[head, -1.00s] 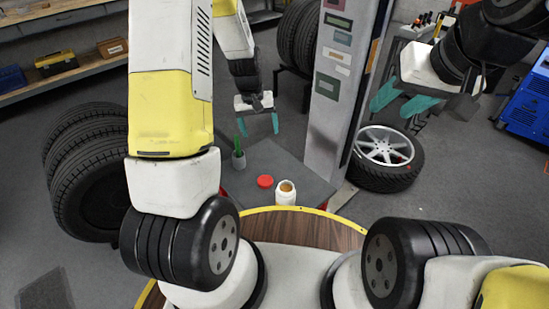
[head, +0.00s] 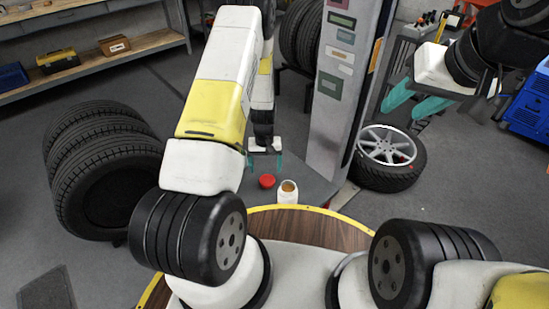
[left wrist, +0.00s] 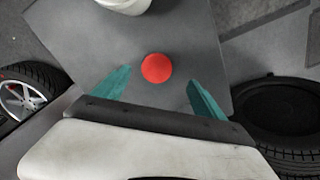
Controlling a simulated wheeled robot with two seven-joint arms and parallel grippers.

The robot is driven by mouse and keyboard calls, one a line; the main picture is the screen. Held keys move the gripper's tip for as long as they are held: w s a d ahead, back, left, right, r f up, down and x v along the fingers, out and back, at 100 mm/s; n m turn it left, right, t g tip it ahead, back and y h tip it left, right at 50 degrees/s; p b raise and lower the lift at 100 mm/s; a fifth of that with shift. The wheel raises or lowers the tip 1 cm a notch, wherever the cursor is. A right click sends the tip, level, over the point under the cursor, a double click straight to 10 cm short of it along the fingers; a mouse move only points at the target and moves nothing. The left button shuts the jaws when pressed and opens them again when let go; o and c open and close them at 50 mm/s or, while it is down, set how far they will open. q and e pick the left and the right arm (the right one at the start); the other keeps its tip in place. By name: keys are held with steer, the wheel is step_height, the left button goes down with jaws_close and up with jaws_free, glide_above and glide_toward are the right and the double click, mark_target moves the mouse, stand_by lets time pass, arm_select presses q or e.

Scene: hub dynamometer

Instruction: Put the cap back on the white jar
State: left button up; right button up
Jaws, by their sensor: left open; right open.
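The red cap (head: 267,181) lies on the grey table top, just left of the white jar (head: 288,191) in the head view. The jar stands upright and open, with orange-brown showing at its mouth. My left gripper (head: 265,160) is open and empty, just behind the cap in the head view. In the left wrist view the cap (left wrist: 157,68) lies between and beyond the two teal fingertips (left wrist: 158,85), not touching them. The jar (left wrist: 125,4) is cut off by the top edge there. My right gripper (head: 408,102) is open and empty, raised at the upper right, far from both.
The grey table top (left wrist: 205,38) is clear around the cap. A tall grey panel (head: 338,90) stands behind the jar at its right. A wheel (head: 387,158) lies right of the panel. Stacked tyres (head: 100,170) stand at the left.

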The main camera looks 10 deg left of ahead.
mark_target(267, 181)
arm_select(q)
steer(key=shift+f, duration=1.25)
steer(key=shift+w+d+f, duration=0.1)
steer(key=shift+w+f, duration=0.05)
steer(key=shift+f, duration=1.2)
steer(key=shift+w+d+f, duration=0.1)
steer(key=shift+f, duration=1.2)
steer(key=shift+c, duration=0.2)
steer(key=c, duration=1.3)
